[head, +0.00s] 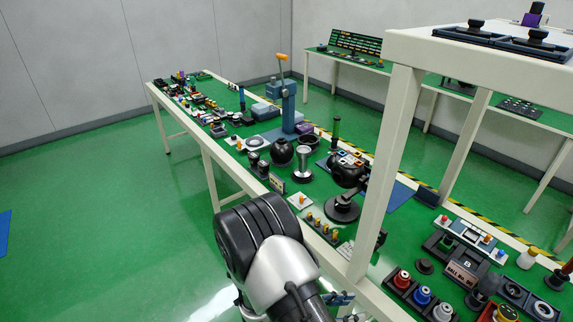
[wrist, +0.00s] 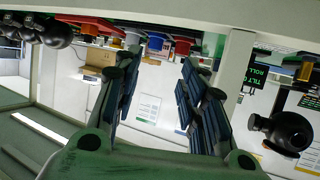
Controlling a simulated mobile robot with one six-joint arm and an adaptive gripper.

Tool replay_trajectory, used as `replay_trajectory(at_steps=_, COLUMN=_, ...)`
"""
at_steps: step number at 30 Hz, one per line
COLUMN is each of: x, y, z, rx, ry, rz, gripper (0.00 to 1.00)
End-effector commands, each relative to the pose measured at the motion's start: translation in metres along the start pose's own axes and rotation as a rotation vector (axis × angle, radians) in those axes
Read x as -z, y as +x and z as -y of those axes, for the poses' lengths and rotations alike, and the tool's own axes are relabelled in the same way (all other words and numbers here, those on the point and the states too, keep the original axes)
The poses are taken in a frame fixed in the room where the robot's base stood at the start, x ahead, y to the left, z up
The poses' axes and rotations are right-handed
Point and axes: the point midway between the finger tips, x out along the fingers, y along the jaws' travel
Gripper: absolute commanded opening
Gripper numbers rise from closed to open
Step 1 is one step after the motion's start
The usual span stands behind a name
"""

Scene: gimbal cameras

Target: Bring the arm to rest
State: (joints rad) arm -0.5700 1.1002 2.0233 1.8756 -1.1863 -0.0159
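My arm (head: 275,255) is black and silver and bends in the lower middle of the head view, beside the front edge of the long workbench. My gripper (wrist: 158,98) shows in the wrist view as two dark fingers with blue pads. The fingers stand well apart, and nothing is held between them. In the head view only a small blue part of the gripper shows at the bottom, by the bench's white leg; the rest is hidden or cut off.
The workbench (head: 232,178) carries many small fixtures, including a dark ball (head: 281,152) and a blue post (head: 289,105). A white upright (head: 385,170) stands close to my arm's right. Red and blue knobs (head: 422,295) sit at the lower right. Green floor (head: 110,220) is clear at left.

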Motion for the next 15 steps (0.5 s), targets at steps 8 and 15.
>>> replay_trajectory(at_steps=8, x=0.017, y=-0.021, z=0.066, rx=0.18, ry=0.064, rz=0.231, gripper=0.38)
replay_trajectory(at_steps=15, x=0.054, y=-0.061, z=0.125, rx=0.406, ry=0.09, rz=0.453, gripper=0.38)
